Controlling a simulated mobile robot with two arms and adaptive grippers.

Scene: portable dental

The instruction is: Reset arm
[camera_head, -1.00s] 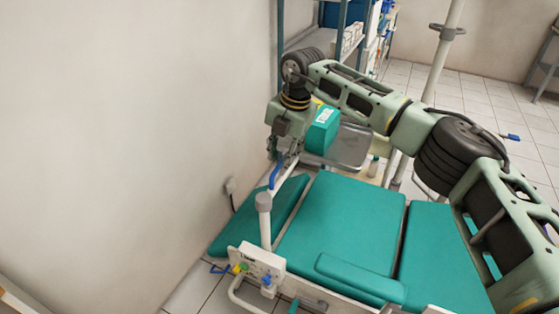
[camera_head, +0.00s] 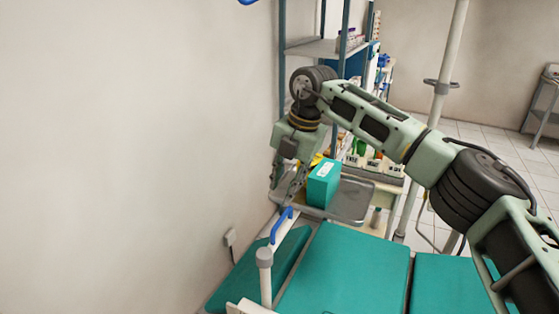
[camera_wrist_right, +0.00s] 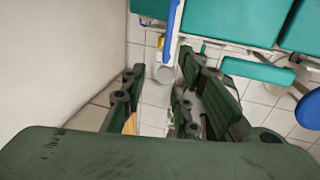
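My right arm reaches in from the right in the head view, and its gripper (camera_head: 286,194) hangs fingers-down near the wall. It is left of a teal box (camera_head: 323,184) and over the blue-handled rail of the chair. The right wrist view shows the two fingers (camera_wrist_right: 158,88) spread apart, with floor and chair parts visible between them and nothing held. My left gripper is in neither view now.
A teal dental chair (camera_head: 345,268) fills the lower middle. A blue handle (camera_head: 283,222) rises close to my gripper. A shelf rack (camera_head: 318,48) and a pale pole (camera_head: 441,90) stand behind my arm. The wall (camera_head: 120,150) is close on the left.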

